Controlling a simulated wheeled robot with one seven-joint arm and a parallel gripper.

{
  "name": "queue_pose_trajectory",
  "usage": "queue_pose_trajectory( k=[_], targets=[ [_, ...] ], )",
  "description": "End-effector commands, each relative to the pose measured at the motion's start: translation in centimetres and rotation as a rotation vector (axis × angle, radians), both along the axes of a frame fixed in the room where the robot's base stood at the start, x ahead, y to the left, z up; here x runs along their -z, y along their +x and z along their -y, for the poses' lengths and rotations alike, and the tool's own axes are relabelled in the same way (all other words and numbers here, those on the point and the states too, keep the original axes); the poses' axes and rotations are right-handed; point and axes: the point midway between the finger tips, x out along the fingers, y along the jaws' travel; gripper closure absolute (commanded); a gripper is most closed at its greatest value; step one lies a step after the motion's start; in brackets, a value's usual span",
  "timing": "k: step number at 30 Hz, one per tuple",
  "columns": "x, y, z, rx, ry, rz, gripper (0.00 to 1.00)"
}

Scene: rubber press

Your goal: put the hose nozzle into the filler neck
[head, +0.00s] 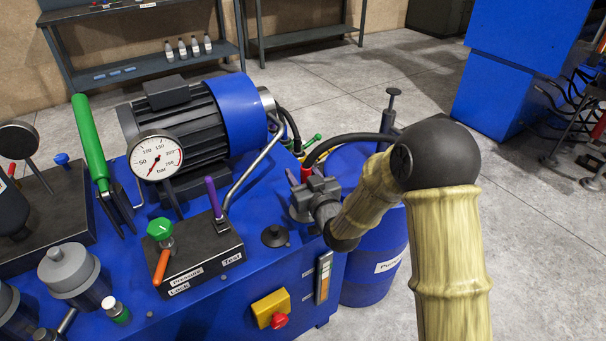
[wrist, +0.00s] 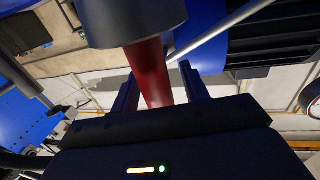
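My gripper (head: 308,188) is beside the right edge of the blue tank top, at the end of the black hose (head: 352,137). In the wrist view a red cylinder, seemingly the hose nozzle's grip (wrist: 149,72), lies between the two fingers (wrist: 160,88). A narrow gap shows on its right side, so a firm hold is unclear. A small red part of the nozzle (head: 306,174) shows by my gripper in the head view; its tip is hidden. A black round fitting, apparently the filler neck (head: 275,236), sits on the tank top, left of and nearer than my gripper.
The motor (head: 185,125), pressure gauge (head: 156,158), bent grey pipe (head: 252,165) and purple lever (head: 214,195) stand left of my gripper. A blue drum (head: 378,235) stands to the right under my arm. A dark grey cylinder (wrist: 135,22) is close in the wrist view.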

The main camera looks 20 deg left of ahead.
Motion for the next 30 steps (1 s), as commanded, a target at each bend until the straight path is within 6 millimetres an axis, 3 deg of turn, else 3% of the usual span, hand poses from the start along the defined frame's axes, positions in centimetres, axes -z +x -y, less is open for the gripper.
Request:
queue_pose_trajectory(
  k=[13,30],
  targets=[
    [-0.8,-0.1,0.2,0.002,-0.001,-0.001,0.55],
    [-0.5,-7.6,6.7,0.003,-0.002,-0.002,0.55]
  ],
)
